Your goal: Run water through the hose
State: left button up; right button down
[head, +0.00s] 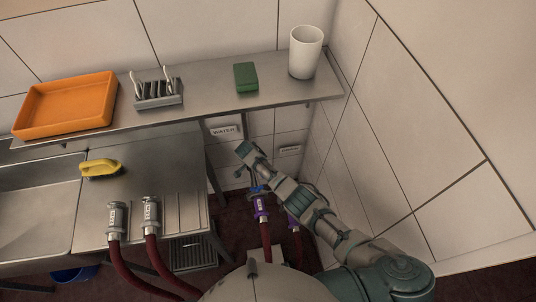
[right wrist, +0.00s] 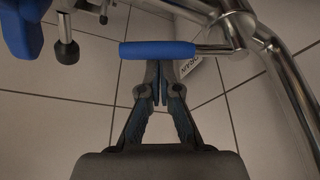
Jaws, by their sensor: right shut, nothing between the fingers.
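My right gripper (right wrist: 158,80) is shut and empty in the right wrist view. Its fingertips are close to a blue lever handle (right wrist: 157,50) on a metal pipe; I cannot tell whether they touch it. In the head view my right arm (head: 285,190) reaches down past the shelf to the plumbing at the wall, and its fingers are hard to make out. A red hose with a purple coupling (head: 261,207) hangs below a blue fitting there. A second purple coupling (head: 293,221) is partly hidden by the arm. A white "WATER" label (head: 223,131) is on the wall. My left gripper is not in view.
Two red hoses with metal couplings (head: 117,217) lie on the steel bench. The shelf (head: 210,95) above holds an orange tray, a rack, a green block and a white cup. Metal pipes (right wrist: 285,85) and another blue part (right wrist: 20,28) flank the gripper.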

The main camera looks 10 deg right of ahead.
jog(key=shift+s+a, duration=0.25)
jog(key=shift+a, duration=0.25)
jog(key=shift+s+a, duration=0.2)
jog(key=shift+a, duration=0.3)
jog(key=v, duration=1.2)
jog(key=shift+a+f, duration=0.1)
dwell(4.0)
